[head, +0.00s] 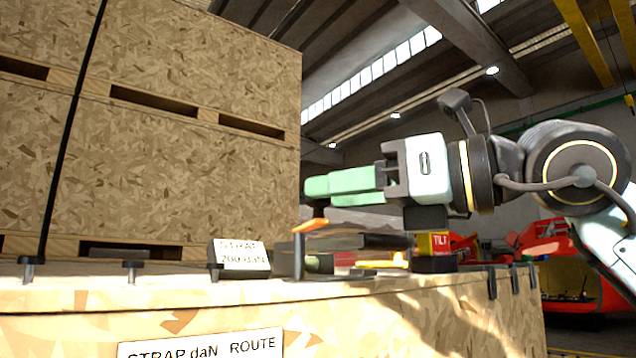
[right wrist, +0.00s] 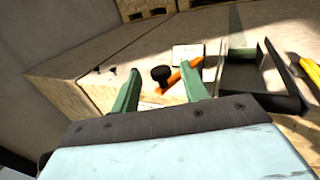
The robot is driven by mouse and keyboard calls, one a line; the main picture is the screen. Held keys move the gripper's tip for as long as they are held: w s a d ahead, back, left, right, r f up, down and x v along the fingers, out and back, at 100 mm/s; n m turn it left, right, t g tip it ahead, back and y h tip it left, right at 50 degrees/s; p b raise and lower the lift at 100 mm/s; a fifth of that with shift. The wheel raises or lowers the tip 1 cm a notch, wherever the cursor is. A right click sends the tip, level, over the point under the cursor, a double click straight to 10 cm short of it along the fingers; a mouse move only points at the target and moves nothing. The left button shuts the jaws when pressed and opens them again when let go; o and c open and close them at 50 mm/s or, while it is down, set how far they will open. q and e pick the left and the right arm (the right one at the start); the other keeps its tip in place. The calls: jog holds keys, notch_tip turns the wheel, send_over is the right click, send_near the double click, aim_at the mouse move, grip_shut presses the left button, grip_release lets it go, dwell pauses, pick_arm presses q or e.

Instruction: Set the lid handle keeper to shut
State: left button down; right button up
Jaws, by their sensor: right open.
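An orange lever (head: 311,226) sits tilted at the top of a dark upright post (head: 298,258) on the wooden crate top; I take it for the keeper but cannot be sure. It also shows in the right wrist view (right wrist: 178,78), beside a round black knob (right wrist: 160,73). My right gripper (head: 318,187) comes in from the right, its green fingers just above the lever and knob. In the wrist view the fingers are apart, and the knob appears between their tips; I cannot tell whether they touch it. My left gripper is not in view.
A dark grey tray-like part (right wrist: 262,92) stands right of the lever. A label block (head: 240,256) reading STRAP 200 daN is to the left, with black pegs (head: 130,270). A TILT box (head: 439,243) and yellow part (head: 382,263) are to the right. Large crates (head: 190,150) rise behind.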

jog(key=shift+p+x, duration=0.3)
jog(key=shift+x, duration=1.35)
grip_shut()
